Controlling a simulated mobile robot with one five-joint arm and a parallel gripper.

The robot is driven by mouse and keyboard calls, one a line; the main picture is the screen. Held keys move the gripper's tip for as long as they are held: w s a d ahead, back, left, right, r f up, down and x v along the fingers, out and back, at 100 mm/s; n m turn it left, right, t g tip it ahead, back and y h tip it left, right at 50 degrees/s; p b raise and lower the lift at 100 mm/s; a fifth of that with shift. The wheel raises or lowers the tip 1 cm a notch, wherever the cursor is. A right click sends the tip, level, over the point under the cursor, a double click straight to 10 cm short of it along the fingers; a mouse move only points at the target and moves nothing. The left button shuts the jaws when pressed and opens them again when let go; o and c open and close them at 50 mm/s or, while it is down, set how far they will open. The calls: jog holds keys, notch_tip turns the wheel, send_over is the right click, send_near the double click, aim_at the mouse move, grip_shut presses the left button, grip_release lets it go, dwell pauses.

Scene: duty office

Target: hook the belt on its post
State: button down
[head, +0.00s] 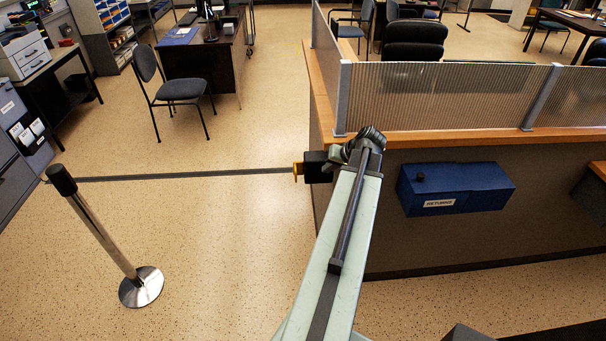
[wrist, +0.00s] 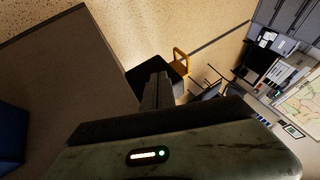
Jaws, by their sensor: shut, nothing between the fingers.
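The dark belt (head: 190,175) stretches across the floor area, from near the post at the left to a yellow end piece (head: 298,171). The yellow piece is at a black block (head: 318,167) on the counter's side; it shows as a yellow loop in the wrist view (wrist: 182,60). I cannot tell whether it is locked in. The metal post (head: 103,235) stands upright with a black top on a round base. My gripper (wrist: 158,82) is shut and empty, its tips close to the black block. Its fingers are mostly hidden in the head view.
The counter (head: 460,241) with a wooden ledge and ribbed screen fills the right. A blue returns box (head: 470,187) is mounted on its front. A chair (head: 177,88) and desk stand beyond the belt. The floor between post and counter is clear.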

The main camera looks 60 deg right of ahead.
jog(key=b, duration=0.9)
send_near(299, 172)
jog(key=s+f, duration=0.1)
jog(key=f, duration=0.2)
jog(key=s+f, duration=0.1)
jog(key=f, duration=0.1)
jog(key=shift+s+a, duration=0.35)
jog(key=w, duration=0.1)
jog(key=w+a+p, duration=0.1)
jog(key=shift+w+a+r, duration=0.1)
jog(key=shift+w+r, duration=0.15)
jog(key=shift+r, duration=0.1)
jog(key=shift+w+a, duration=0.3)
jog(key=shift+w, duration=0.35)
